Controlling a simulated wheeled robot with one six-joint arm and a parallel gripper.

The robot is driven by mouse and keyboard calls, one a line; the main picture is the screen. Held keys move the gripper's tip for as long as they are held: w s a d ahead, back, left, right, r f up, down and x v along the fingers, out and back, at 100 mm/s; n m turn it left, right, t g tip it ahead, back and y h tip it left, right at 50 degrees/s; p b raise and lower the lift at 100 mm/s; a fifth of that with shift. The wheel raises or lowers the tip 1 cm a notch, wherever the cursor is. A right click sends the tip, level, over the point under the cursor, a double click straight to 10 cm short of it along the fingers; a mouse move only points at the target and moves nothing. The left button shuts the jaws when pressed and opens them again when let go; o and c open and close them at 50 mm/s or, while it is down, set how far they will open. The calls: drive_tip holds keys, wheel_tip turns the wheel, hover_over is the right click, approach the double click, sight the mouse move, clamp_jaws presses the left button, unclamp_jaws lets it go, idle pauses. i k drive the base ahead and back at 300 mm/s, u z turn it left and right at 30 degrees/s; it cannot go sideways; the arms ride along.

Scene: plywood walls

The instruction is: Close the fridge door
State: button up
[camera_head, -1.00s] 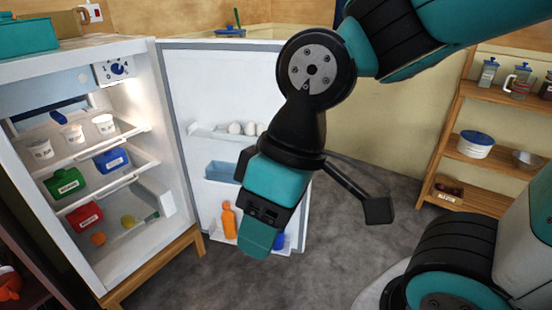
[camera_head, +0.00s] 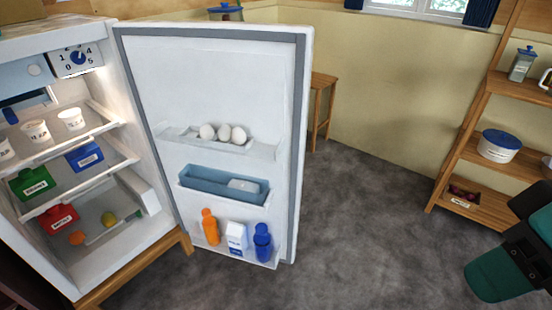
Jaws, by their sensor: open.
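The fridge door (camera_head: 215,85) stands wide open, hinged at the right side of the white fridge (camera_head: 85,250), with its inner side facing me. Its shelves hold eggs (camera_head: 223,133), a blue bin (camera_head: 224,184), an orange bottle (camera_head: 210,227), a white carton (camera_head: 236,238) and a blue bottle (camera_head: 262,243). My gripper (camera_head: 500,268) is at the lower right edge, partly cut off by the frame. It is open and well to the right of the door, not touching it.
Cups, green, blue and red boxes and fruit sit inside the fridge. A wooden shelf unit (camera_head: 468,160) with a blue-lidded tub (camera_head: 499,146) stands at the right. A wooden stool (camera_head: 322,105) stands behind the door. The grey floor (camera_head: 365,220) between door and shelves is clear.

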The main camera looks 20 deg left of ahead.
sight(255, 78)
drive_tip(key=z, duration=0.05)
drive_tip(key=i, duration=4.45)
drive_tip(key=u, duration=4.3)
drive_tip(key=i, duration=0.5)
drive_tip(key=u, duration=0.05)
drive_tip(key=k, duration=0.5)
drive_tip(key=z, duration=1.1)
